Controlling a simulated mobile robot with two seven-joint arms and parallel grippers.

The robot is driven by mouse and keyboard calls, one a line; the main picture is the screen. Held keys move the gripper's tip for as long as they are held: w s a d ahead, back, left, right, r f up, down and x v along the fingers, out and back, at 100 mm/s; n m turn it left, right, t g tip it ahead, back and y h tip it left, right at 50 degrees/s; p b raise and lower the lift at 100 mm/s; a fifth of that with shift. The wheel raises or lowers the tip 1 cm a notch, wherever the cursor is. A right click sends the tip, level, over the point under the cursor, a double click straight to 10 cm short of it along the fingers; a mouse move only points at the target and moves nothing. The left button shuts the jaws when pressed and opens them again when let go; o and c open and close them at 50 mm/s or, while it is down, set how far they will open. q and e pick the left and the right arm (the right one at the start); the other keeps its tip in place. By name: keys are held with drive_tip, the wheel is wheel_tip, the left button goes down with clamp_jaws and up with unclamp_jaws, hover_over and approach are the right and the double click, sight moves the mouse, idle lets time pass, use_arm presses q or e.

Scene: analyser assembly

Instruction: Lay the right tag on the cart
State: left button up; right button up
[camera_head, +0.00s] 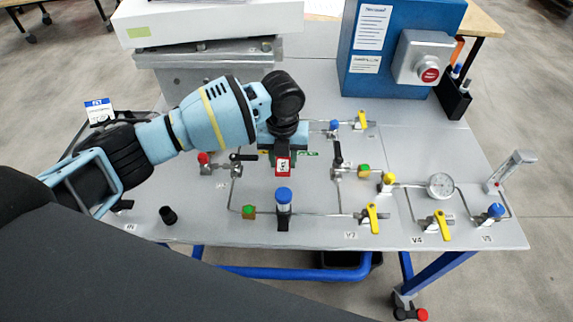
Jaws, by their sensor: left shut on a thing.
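My left arm reaches in from the left over the cart (330,228), a grey-topped bench on a blue frame. My left gripper (284,147) points down over the middle of the top and is shut on a small red tag (283,167) with a white label. The tag hangs below the fingers, above or in front of the piping; whether it touches any fitting I cannot tell. The gripper hides the fittings behind it. My right gripper is not in view.
Thin pipes with yellow-handled valves (373,218), a blue-capped filter (283,205) and a round gauge (440,185) cover much of the top. A blue box with a red button (430,75) stands at the back right. Bare surface shows at the front left.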

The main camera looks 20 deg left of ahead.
sight(286, 161)
use_arm(q)
drive_tip(key=shift+w+d, duration=0.15)
drive_tip(key=shift+w, duration=0.05)
drive_tip(key=shift+w+d+f, duration=0.1)
drive_tip(key=shift+f, duration=1.7)
drive_tip(key=shift+f, duration=0.15)
drive_tip(key=o, duration=0.9)
drive_tip(key=shift+o, duration=0.2)
